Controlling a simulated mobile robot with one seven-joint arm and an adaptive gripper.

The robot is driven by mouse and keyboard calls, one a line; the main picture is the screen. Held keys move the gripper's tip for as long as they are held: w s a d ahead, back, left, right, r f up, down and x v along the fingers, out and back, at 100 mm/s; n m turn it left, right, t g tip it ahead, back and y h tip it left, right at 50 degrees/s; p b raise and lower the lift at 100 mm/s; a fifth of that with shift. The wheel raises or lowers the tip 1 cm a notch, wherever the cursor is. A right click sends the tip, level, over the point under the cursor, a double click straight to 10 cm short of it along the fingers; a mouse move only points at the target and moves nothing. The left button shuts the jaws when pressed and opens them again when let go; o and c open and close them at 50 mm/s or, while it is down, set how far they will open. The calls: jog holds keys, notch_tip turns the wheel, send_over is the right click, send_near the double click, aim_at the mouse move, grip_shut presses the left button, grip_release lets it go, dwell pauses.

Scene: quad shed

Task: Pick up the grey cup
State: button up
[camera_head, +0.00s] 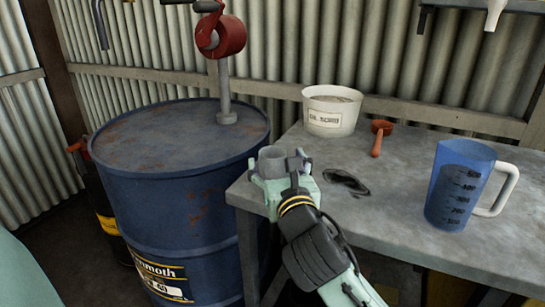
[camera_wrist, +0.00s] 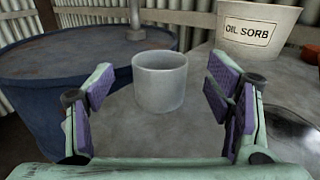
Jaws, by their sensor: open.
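The grey cup (camera_wrist: 159,84) stands upright on the grey table near its left corner, seen in the wrist view between and just beyond my finger pads. It also shows in the head view (camera_head: 271,160), partly hidden by my gripper. My gripper (camera_wrist: 160,97) is open, with one purple-padded finger to the left of the cup and one to the right. Clear gaps show between the pads and the cup. The cup's lower front is in view and nothing holds it.
A white OIL SORB tub (camera_head: 331,112), a reddish-brown scoop (camera_head: 377,140), dark glasses (camera_head: 346,182) and a blue measuring jug (camera_head: 459,190) stand or lie on the table (camera_head: 412,165). A blue drum (camera_head: 175,200) with a red pump (camera_head: 221,36) is close on the left.

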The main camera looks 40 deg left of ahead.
aim_at(272, 151)
jog(key=shift+w+a+r+p, duration=0.2)
jog(key=shift+w+a+p, duration=0.1)
jog(key=shift+p, duration=0.2)
jog(key=x, duration=0.1)
jog(key=p+x, duration=0.1)
jog(key=x, duration=0.1)
jog(key=p+x, duration=0.1)
jog(key=shift+w+a+f, duration=0.1)
jog(key=shift+a+f, duration=0.1)
jog(key=shift+f, duration=0.05)
jog(key=shift+c, duration=0.5)
jog(key=c, duration=1.2)
jog(key=shift+r, duration=0.15)
